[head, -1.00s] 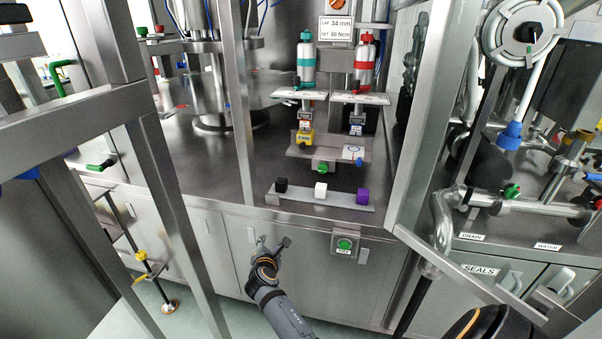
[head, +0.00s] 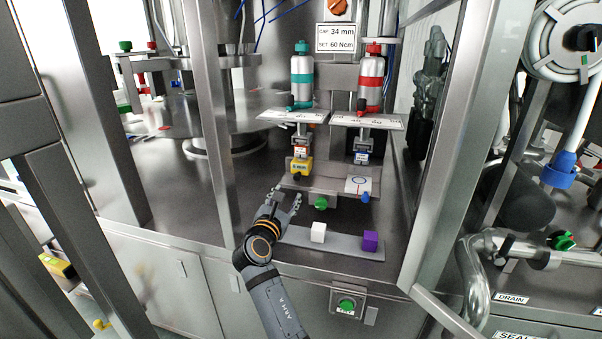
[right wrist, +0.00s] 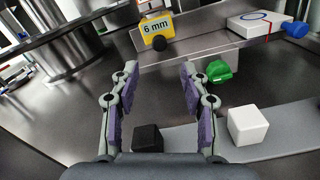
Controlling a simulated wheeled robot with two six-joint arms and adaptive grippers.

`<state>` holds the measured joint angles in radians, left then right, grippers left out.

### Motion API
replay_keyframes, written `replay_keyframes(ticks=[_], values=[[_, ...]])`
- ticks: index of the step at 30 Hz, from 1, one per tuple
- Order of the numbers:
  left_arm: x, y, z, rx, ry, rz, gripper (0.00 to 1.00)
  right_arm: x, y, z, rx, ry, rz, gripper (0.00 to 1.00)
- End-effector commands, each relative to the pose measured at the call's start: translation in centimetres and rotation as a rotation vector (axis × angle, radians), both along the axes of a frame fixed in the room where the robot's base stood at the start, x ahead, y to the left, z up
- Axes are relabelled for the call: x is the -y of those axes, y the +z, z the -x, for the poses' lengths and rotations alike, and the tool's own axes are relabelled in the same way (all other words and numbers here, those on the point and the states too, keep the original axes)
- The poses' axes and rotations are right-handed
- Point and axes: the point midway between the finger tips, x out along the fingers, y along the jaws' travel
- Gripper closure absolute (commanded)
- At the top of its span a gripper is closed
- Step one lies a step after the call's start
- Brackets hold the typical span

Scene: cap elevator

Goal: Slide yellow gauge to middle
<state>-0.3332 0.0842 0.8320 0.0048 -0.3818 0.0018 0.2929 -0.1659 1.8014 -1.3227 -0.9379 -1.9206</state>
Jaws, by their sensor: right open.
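The yellow gauge (head: 301,168), a small yellow block, sits at the left part of a metal shelf (head: 330,183) below the teal-banded bottle. In the right wrist view the yellow gauge (right wrist: 158,27) reads "6 mm" and has a black round knob facing me. My right gripper (head: 289,196) is in front of and slightly below the gauge, apart from it. In the wrist view my right gripper (right wrist: 159,75) is open and empty, its purple-padded fingers pointing toward the gauge. My left gripper is not in view.
A green knob (right wrist: 219,70) is just right of my fingers, under the shelf. A white cube (head: 318,232), purple cube (head: 370,240) and black cube (right wrist: 147,138) stand on a low strip (head: 343,243).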

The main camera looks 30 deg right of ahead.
Motion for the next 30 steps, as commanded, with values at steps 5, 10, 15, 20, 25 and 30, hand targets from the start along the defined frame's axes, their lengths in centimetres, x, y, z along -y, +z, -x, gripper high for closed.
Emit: replay_keyframes(ticks=[5,10,15,20,25,30], values=[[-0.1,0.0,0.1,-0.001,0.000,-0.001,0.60,0.2,-0.1,-0.2,-0.001,0.001,0.001,0.54],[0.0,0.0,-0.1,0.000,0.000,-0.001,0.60,2.4,0.1,-1.9,0.000,-0.001,0.005,0.54],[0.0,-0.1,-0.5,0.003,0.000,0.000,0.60,5.1,-0.1,-4.4,-0.001,0.000,0.004,0.54],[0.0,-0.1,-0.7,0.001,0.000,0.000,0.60,7.1,-0.1,-6.1,-0.001,0.000,0.001,0.54],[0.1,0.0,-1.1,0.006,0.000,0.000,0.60,7.9,-0.1,-6.8,0.001,0.001,-0.002,0.54],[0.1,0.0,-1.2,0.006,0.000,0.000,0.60,8.0,-0.1,-6.8,0.000,0.002,-0.003,0.54]])
